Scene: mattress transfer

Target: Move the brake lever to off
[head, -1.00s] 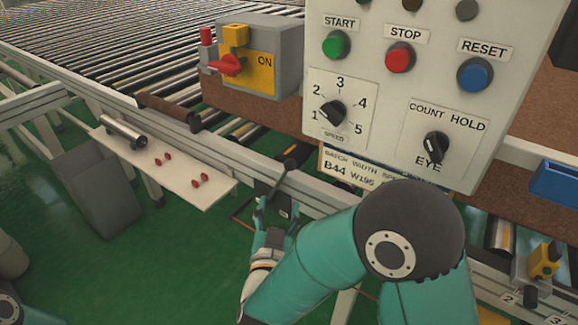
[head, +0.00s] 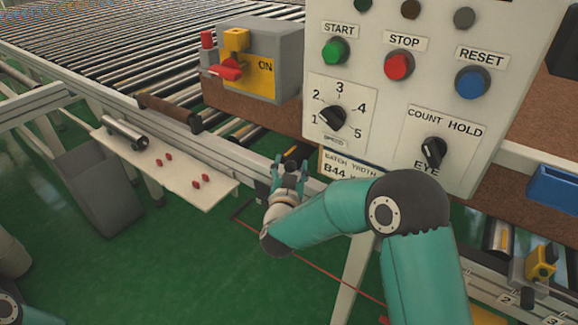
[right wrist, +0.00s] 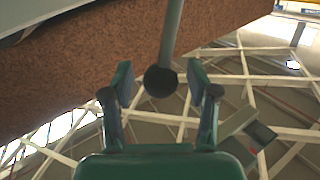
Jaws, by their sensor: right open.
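The brake lever is a thin grey rod with a round black knob (right wrist: 160,81) in the right wrist view. The knob hangs between the two open fingers of my right gripper (right wrist: 160,82), with a gap visible on each side. In the head view my right gripper (head: 290,170) is at the conveyor's front rail, below the control panel, and covers most of the lever. A small dark part of the lever (head: 291,153) shows between the fingertips. Any on or off marking for the lever is hidden. My left gripper is not in view.
A control panel (head: 390,130) with buttons and dials stands close above the right gripper. A grey and yellow switch box (head: 265,80) marked ON is behind to the left. A white shelf (head: 185,180) with small red parts lies left. Green floor (head: 200,270) is open in front.

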